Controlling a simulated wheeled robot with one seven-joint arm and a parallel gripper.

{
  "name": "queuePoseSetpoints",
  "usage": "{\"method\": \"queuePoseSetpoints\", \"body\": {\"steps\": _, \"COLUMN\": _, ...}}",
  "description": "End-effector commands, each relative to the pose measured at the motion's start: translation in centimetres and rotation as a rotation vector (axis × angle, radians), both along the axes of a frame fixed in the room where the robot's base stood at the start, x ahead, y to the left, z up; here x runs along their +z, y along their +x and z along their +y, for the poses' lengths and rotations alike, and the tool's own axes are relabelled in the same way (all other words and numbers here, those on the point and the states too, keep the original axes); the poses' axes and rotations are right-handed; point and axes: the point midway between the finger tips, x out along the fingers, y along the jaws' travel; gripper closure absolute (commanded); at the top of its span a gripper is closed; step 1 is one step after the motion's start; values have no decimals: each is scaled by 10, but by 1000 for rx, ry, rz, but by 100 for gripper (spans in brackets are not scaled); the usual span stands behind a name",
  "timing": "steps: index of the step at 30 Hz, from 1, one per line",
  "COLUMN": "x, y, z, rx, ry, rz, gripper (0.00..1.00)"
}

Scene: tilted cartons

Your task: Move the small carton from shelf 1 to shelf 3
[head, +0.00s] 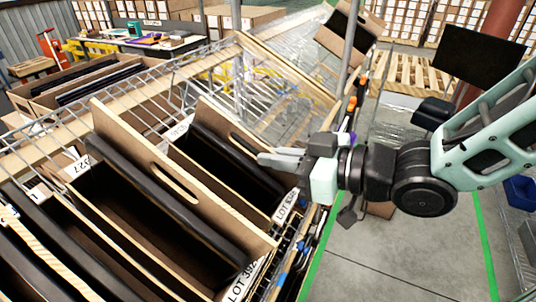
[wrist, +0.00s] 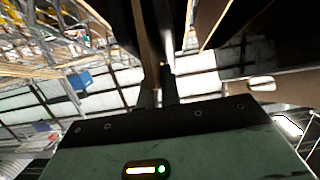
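Brown open cartons stand tilted on a wire rack. The narrower carton (head: 212,117), with dark contents and a hand slot in its right wall, is in the middle of the head view. A larger carton (head: 175,180) with a similar slot stands left of it. I cannot tell which one is the task's small carton, and no shelf numbers are readable. My gripper (head: 275,159) is at the narrower carton's right wall, with its fingers pointing left. In the wrist view, a brown panel (wrist: 150,45) reaches down to my closely spaced fingers; whether they clamp it is unclear.
Wire mesh and rails (head: 170,90) surround the cartons. A grey post (head: 348,45) rises behind my gripper, near another tilted carton (head: 350,28). A wooden pallet (head: 415,72) lies at the back. The floor at right (head: 400,255) is largely clear.

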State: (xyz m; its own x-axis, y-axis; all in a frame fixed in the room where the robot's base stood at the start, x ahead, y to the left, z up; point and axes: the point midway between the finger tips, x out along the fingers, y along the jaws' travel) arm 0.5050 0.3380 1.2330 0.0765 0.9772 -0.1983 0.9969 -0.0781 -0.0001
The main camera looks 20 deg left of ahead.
Motion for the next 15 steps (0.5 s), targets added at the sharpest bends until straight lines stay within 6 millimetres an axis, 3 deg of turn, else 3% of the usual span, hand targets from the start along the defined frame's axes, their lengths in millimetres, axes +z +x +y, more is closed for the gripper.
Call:
{"method": "queuePoseSetpoints", "body": {"steps": 10, "x": 5, "y": 0, "z": 0, "rx": 0, "ry": 5, "rz": -2, "gripper": 100}}
{"method": "queuePoseSetpoints", "body": {"steps": 15, "x": 29, "y": 0, "z": 0, "rx": -1, "ry": 6, "rz": -3, "gripper": 100}}
